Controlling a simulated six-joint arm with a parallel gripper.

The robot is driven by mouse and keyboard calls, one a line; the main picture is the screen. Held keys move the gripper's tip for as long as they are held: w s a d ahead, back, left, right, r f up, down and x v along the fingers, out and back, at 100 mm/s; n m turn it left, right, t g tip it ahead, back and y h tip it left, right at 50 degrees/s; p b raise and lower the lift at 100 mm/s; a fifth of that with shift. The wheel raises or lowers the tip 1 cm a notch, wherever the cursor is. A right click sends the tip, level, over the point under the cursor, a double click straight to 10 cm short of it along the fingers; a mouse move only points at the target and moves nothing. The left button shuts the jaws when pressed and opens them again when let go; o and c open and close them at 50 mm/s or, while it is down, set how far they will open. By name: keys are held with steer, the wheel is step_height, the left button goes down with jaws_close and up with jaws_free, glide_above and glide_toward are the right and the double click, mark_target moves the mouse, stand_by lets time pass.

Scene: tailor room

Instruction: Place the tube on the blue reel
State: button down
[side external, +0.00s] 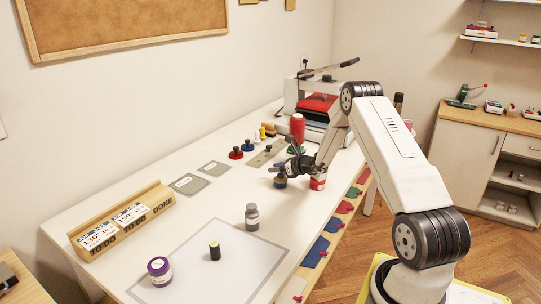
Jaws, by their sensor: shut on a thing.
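My gripper (284,170) is over the right part of the white table, with its fingers low near the tabletop. It is shut on a small dark blue and tan tube-like thing (280,182), partly covered by the fingers. I cannot tell whether this thing touches the table. A blue reel-like disc with a dark knob (249,147) stands farther back to the left, apart from my gripper. A similar red one (235,154) is beside it, and a green one (297,149) is behind my wrist.
A red and white can (317,182) stands close to my wrist. A grey bottle (252,217), a black spool (214,251) and a purple jar (158,270) stand at the front. A wooden card rack (120,220) is at the left. A press (315,105) stands at the back.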

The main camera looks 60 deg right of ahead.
steer(key=shift+f, duration=0.45)
steer(key=shift+f, duration=0.1)
steer(key=shift+c, duration=1.8)
jaws_free()
steer(key=shift+v, duration=1)
steer(key=v, duration=0.3)
steer(key=shift+s+r, duration=0.15)
steer(key=shift+r, duration=0.15)
step_height(320, 180, up, 7)
steer(key=shift+f, duration=0.2)
